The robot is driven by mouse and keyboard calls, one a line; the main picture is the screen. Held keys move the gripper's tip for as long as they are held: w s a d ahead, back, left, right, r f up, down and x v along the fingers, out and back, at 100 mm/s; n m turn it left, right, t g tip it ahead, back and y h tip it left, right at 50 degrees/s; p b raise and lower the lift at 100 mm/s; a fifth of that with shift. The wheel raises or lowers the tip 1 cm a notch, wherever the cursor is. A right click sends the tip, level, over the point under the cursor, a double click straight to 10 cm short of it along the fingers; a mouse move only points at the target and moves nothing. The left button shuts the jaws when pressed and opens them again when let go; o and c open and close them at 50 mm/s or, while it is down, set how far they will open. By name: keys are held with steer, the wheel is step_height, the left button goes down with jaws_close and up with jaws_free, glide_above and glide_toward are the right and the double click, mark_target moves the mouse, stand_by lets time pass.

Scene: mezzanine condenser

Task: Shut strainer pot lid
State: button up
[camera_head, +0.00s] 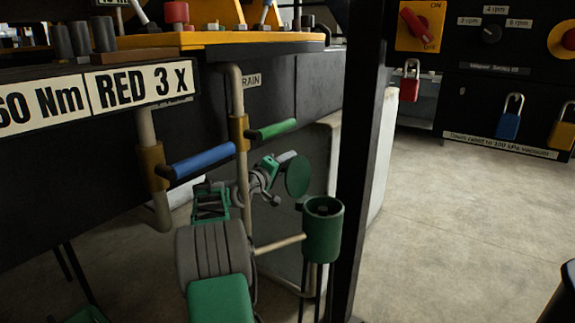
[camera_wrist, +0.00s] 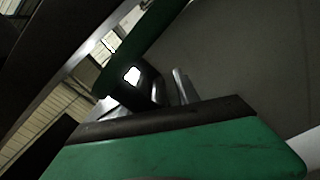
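The strainer pot (camera_head: 322,232) is a dark green upright cylinder in the head view, right of centre beside a black post. Its top is open and its dark inside shows. A round green disc, which looks like the lid (camera_head: 298,176), stands steeply raised above the pot's left side. My gripper (camera_head: 285,158) is small in the head view, just left of the lid. I cannot tell whether it touches the lid or how its fingers stand. The wrist view is dark and close; a green surface with a dark edge fills its bottom, and I cannot tell what it belongs to.
A pale pipe (camera_head: 277,244) joins the pot from the left. Blue (camera_head: 203,160) and green (camera_head: 272,130) lever handles stick out above my arm. The black post (camera_head: 358,170) stands close right of the pot. Open floor (camera_head: 460,220) lies to the right.

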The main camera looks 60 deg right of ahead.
steer(key=shift+d, duration=0.1)
steer(key=shift+c, duration=0.4)
steer(key=c, duration=0.7)
steer(key=shift+f, duration=0.15)
jaws_close()
